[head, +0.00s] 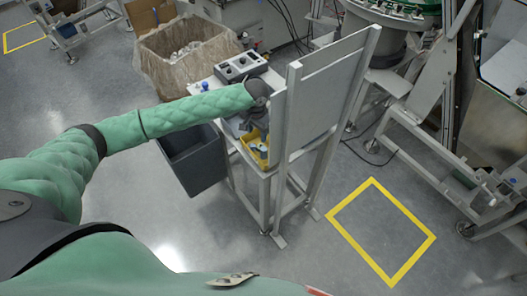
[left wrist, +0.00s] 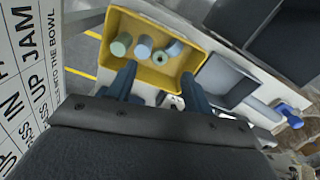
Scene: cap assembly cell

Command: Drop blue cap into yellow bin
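The yellow bin (head: 247,154) is on the metal stand, partly hidden by my left arm and a frame post. In the left wrist view the yellow bin (left wrist: 186,47) holds a few small round pieces: a pale green one (left wrist: 121,44), a light blue cap (left wrist: 144,47) and a grey-green cylinder (left wrist: 170,52). My left gripper (left wrist: 158,74) is at the bin's near edge, its two blue fingers apart, with nothing visibly gripped. In the head view my left gripper (head: 247,124) is small and dark above the bin. My right gripper is out of view.
A grey tray (left wrist: 225,80) is beside the bin. A dark grey bin (head: 195,165) hangs below. A tall panel (head: 330,90) rises close right of my gripper.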

